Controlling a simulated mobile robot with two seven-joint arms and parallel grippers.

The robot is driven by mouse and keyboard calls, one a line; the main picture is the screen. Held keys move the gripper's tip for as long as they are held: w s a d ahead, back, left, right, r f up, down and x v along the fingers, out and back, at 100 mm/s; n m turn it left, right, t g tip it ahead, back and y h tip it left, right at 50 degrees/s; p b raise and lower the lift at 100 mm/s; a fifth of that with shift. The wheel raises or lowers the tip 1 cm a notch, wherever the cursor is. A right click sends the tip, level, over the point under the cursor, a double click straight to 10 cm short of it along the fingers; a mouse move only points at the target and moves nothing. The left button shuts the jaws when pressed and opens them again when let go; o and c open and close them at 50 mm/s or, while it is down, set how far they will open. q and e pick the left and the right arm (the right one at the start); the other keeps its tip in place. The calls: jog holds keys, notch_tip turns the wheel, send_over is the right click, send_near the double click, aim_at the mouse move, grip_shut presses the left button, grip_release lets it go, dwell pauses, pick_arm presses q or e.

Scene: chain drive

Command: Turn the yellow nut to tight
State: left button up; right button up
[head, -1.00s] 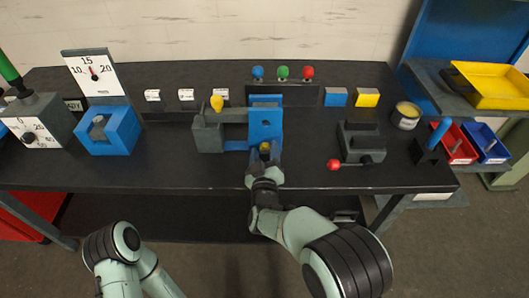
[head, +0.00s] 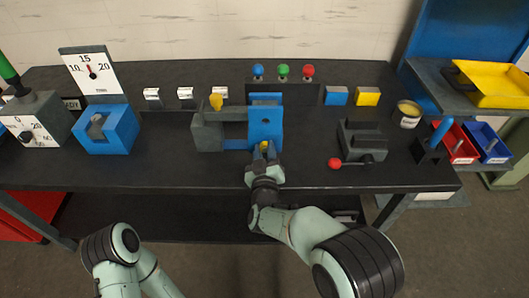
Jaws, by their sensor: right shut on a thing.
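The yellow nut (head: 264,146) is at the front of the blue plate (head: 266,122) of the grey and blue fixture on the bench. Only a little of it shows between my fingers. My right gripper (head: 264,152) comes up from the front edge of the bench and is shut on the nut.
A dial board (head: 90,72) and a blue block (head: 107,131) stand on the left. A dark vise with a red knob (head: 334,163) is on the right, near a round tin (head: 408,113). Blue, green and red knobs line the back. Free bench (head: 160,175) lies front left.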

jog(key=shift+d+f+m+b, duration=0.1)
jog(key=shift+m+b, duration=0.65)
jog(key=shift+m, duration=0.45)
pick_arm(q)
jog(key=shift+t+y, duration=0.3)
jog(key=shift+t, duration=0.4)
jog(key=shift+w+a+f+b, duration=0.25)
jog(key=shift+w+f+b, duration=0.05)
jog(key=shift+w+f, duration=0.35)
jog(key=shift+w+a+f+b, duration=0.2)
jog(key=shift+w+f+b, duration=0.1)
jog(key=shift+w+f, duration=0.35)
jog(key=shift+w+a+f+b, duration=0.25)
jog(key=shift+w+f+b, duration=0.05)
jog(key=shift+w+f, duration=0.35)
pick_arm(e)
jog(key=shift+m, duration=1.5)
jog(key=o, duration=1.1)
jog(key=shift+c, duration=0.2)
pick_arm(q)
jog(key=shift+s+d+r+g+p, duration=0.35)
jog(key=shift+s+r+p, duration=0.15)
jog(key=shift+s, duration=0.3)
pick_arm(e)
jog(key=s, duration=1.3)
jog(key=shift+s, duration=0.25)
